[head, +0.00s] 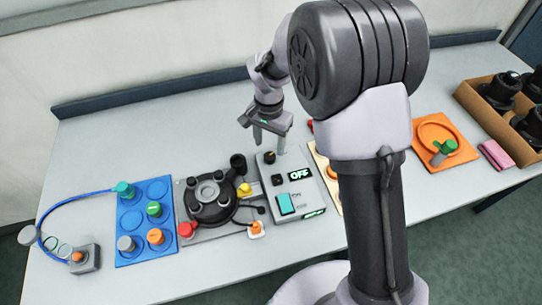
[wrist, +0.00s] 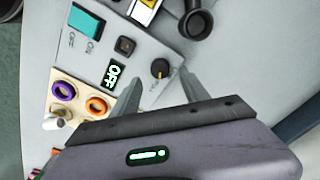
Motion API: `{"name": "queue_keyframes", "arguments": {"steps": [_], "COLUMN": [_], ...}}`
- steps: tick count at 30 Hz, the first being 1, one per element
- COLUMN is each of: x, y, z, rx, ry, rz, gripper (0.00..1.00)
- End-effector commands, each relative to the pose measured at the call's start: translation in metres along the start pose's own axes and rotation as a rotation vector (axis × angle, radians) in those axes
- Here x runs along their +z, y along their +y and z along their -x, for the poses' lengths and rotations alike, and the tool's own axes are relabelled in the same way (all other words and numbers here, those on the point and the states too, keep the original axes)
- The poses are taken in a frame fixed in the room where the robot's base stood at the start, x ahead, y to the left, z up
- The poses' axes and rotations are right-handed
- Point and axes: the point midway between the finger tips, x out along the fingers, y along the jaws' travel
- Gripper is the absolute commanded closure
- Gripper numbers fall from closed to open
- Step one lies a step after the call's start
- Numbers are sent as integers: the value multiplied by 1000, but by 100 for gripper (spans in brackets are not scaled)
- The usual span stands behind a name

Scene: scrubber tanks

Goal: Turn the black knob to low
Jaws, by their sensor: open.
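The black knob (head: 269,157) sits on the upper part of a grey control box (head: 296,213). In the wrist view the knob (wrist: 160,68) is round, with an orange mark on its face. My gripper (head: 269,148) is open and points down over the knob's end of the box. In the wrist view the knob shows between the fingertips of my gripper (wrist: 161,75); I cannot tell whether they touch it. A display (head: 299,175) on the box reads OFF. Small marks around the knob are too small to read.
The box also has a teal rocker switch (head: 285,204) and a black square button (head: 278,179). A black valve assembly (head: 211,200) stands close on the left, and a cream panel (head: 327,180) on the right. A blue tray (head: 133,245) lies farther left.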

Motion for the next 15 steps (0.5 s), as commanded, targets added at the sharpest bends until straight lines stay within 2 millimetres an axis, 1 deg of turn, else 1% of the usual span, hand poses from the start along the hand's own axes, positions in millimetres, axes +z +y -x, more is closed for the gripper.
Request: {"name": "queue_keyframes", "arguments": {"steps": [1,3,6,9,15], "x": [0,0,0,0,0], "y": [0,0,0,0,0], "z": [-16,-30,-43,-49,-50], "rx": [2,1,0,0,0], "ry": [-2,-2,-1,0,0], "rz": [-1,-1,0,1,0], "gripper": [47,47,47,47,47]}}
